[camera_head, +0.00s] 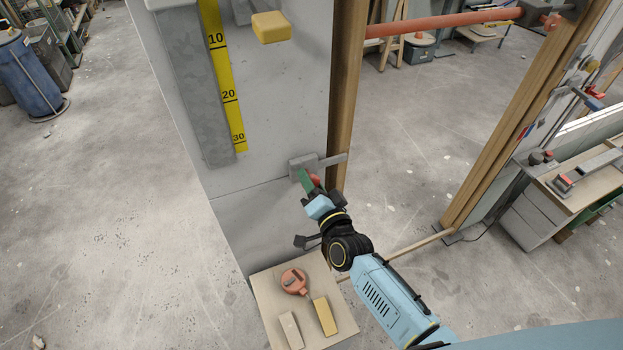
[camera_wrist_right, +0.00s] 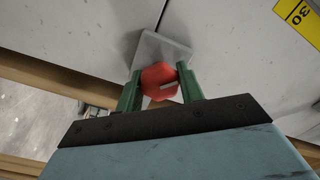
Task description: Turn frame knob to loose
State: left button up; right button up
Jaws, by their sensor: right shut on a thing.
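The frame knob is a red knob (camera_head: 315,180) on a grey bracket (camera_head: 303,167) fixed to the grey wall panel beside a wooden post. In the right wrist view the red knob (camera_wrist_right: 159,82) sits between the two green fingers of my right gripper (camera_wrist_right: 161,88), which is shut on it. The gripper partly covers the knob in the head view. I cannot read any loose or tight marking. My left gripper is not in view.
A wooden shelf (camera_head: 270,308) below holds an orange round tool (camera_head: 294,281), a yellow block (camera_head: 324,316) and a pale block (camera_head: 291,330). A yellow scale (camera_head: 224,75) runs down the panel. A red bar (camera_head: 440,25) crosses the wooden frame. A workbench (camera_head: 567,186) stands at right.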

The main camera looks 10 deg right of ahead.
jog(key=shift+n, duration=1.2)
jog(key=shift+p, duration=0.3)
jog(key=o, duration=1)
jog(key=v, duration=1.3)
jog(key=shift+s+r+b, duration=0.1)
jog(key=shift+s+b, duration=0.15)
jog(key=shift+b, duration=0.1)
